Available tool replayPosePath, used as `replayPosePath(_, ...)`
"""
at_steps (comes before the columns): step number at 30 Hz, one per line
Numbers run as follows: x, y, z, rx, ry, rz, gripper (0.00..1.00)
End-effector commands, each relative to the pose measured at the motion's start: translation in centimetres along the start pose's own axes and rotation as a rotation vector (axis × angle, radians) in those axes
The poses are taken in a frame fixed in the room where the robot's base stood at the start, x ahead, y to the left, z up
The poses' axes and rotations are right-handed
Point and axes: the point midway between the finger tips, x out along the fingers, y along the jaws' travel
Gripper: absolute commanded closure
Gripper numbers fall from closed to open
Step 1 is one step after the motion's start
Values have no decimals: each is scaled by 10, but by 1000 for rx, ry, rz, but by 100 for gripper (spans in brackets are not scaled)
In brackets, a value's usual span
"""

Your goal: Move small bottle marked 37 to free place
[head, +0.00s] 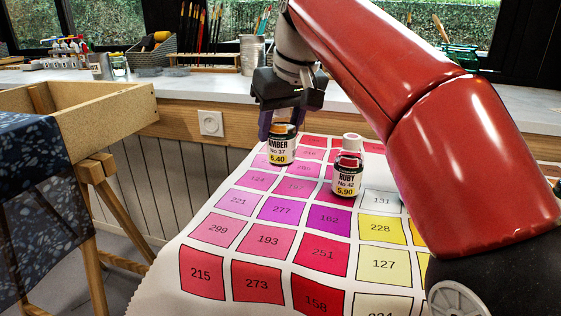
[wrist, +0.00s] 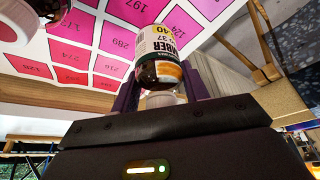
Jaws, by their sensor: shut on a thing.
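In the wrist view the bottle (wrist: 160,48) sits between the purple fingers of my gripper (wrist: 160,92). The bottle is over the far left part of the colour chart cloth (head: 166,268); I cannot tell whether its base touches the cloth. A second small bottle, RUBY No 42 (head: 347,177), stands upright on the cloth to the right and nearer.
Numbered colour squares cover the cloth, with bare squares in front of the bottles. A wooden frame (head: 104,116) with dark speckled fabric (head: 35,200) stands at left. Behind is a counter (head: 190,84) with a grey basket (head: 152,58) and brushes (head: 214,30).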

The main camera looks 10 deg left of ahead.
Motion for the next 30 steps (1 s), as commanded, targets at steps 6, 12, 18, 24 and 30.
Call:
replayPosePath(6,22,0,10,0,-1,0,80)
replayPosePath(12,40,0,17,0,1,0,80)
replayPosePath(18,39,0,16,0,1,0,80)
replayPosePath(24,42,0,18,0,1,0,51)
replayPosePath(30,42,0,17,0,0,0,33)
